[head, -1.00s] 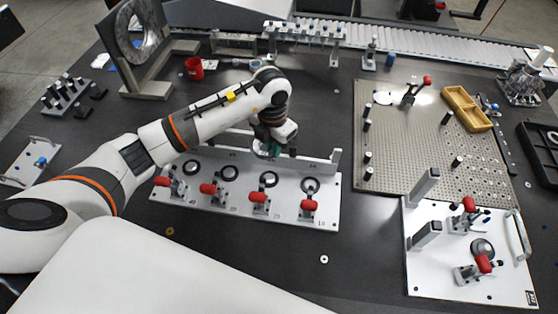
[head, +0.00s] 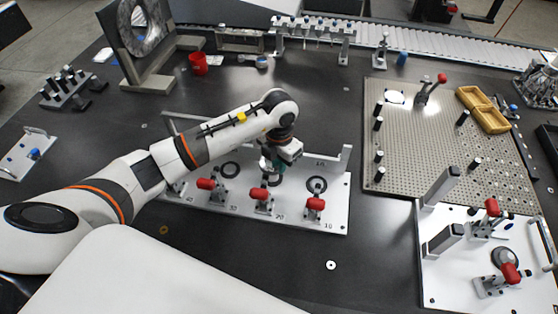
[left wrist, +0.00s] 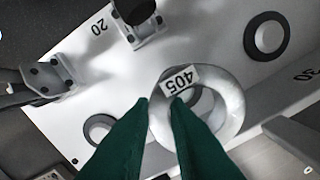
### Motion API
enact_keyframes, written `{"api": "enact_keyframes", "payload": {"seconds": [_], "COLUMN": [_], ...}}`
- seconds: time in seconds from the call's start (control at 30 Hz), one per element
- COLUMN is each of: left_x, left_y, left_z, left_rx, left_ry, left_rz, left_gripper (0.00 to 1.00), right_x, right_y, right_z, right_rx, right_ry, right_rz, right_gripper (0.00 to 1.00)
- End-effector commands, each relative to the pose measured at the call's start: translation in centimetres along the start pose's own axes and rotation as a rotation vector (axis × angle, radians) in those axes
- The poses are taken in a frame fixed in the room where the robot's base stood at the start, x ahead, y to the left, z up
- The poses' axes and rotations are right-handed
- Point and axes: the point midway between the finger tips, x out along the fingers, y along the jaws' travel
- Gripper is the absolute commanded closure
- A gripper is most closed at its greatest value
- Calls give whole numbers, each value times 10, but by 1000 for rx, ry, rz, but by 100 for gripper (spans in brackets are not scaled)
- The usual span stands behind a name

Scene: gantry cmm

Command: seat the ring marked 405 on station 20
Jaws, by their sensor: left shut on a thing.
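The ring marked 405 (left wrist: 226,122) is a thick pale metal ring with a white label. My left gripper (left wrist: 160,101) is shut on its wall, with green fingers on either side. In the head view the gripper (head: 273,168) is above the white station plate (head: 220,218), behind the clamp beside label 20. The ring looks larger than the seats, so it seems held above the plate; the gap cannot be told. Station 20's seat is mostly hidden under gripper and ring. My right gripper is not in view.
Red-handled toggle clamps (head: 257,194) stand along the plate's front. Dark ring seats (head: 316,184) show on both sides of the gripper. An upright rail end (head: 346,157) rises behind. Bare table lies in front, with a small washer (head: 331,265).

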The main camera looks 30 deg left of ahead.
Motion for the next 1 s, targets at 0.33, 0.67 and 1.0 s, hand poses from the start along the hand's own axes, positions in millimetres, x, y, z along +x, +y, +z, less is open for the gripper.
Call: {"api": "enact_keyframes", "payload": {"seconds": [0.33, 0.67, 1.0], "left_x": [26, 41, 40], "left_y": [0, 0, 0], "left_z": [0, -1, -1], "left_rx": [1, 0, 1], "left_ry": [2, 3, 4], "left_rz": [0, 0, -2], "left_gripper": [100, 100, 100], "right_x": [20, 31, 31], "right_y": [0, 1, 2], "right_z": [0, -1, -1], "right_rx": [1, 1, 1], "right_ry": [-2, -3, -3], "right_rz": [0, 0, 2], "right_gripper": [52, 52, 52]}}
